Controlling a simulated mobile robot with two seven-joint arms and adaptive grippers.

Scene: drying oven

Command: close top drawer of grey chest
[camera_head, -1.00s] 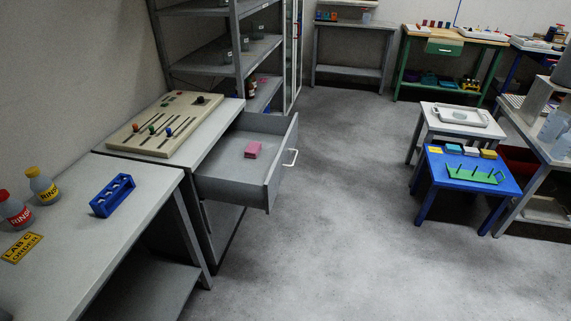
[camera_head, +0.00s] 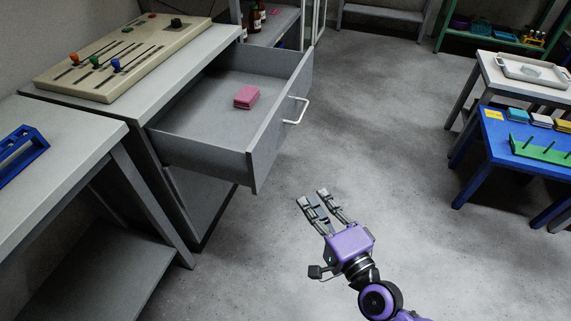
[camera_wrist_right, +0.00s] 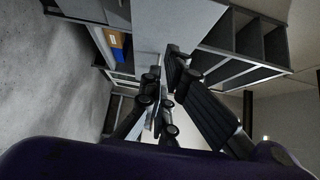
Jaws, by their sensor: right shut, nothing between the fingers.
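The grey chest's top drawer (camera_head: 215,105) is pulled far out. Its front panel (camera_head: 281,118) carries a white bar handle (camera_head: 296,109). A pink block (camera_head: 246,97) lies inside on the drawer floor. My right gripper (camera_head: 317,200), with a purple body, is shut and empty over the floor, in front of and apart from the drawer front. In the right wrist view the fingers (camera_wrist_right: 165,92) reach up toward the middle, with nothing held. My left gripper is not in view.
A beige slider panel (camera_head: 125,55) lies on the chest top. A grey bench with a blue rack (camera_head: 20,152) stands at left. A blue table (camera_head: 495,150) and a white table with a tray (camera_head: 530,72) stand at right. The floor between is clear.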

